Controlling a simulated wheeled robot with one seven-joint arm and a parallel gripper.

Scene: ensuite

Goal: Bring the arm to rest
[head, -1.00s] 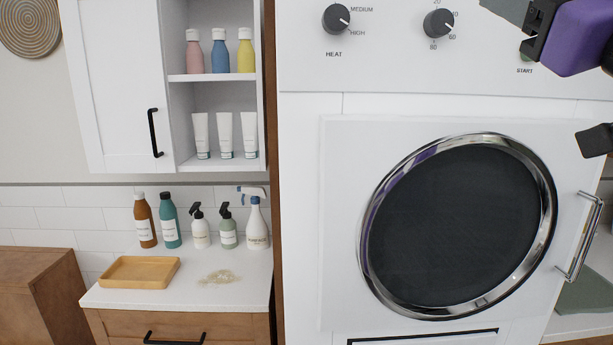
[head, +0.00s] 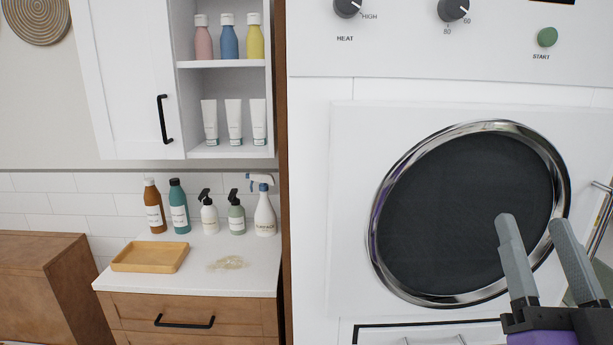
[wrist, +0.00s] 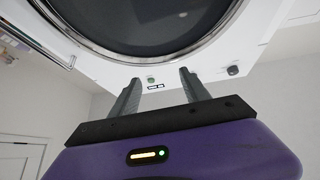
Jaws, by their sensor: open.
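My gripper (head: 532,232) is at the lower right of the head view, in front of the dryer's round dark door window (head: 465,215). Its two grey fingers point up and are spread apart with nothing between them. The wrist view also shows my gripper (wrist: 158,75) open and empty, with the purple wrist body below. The white dryer (head: 345,130) fills the right half of the head view, and its door is closed. From these views I cannot tell whether the fingers touch the dryer.
A counter (head: 200,275) at left holds a wooden tray (head: 150,257), several bottles and a beige smear (head: 228,263). An open shelf (head: 222,64) with bottles and tubes is above. The dryer's door handle (head: 603,215) is close to my gripper at right.

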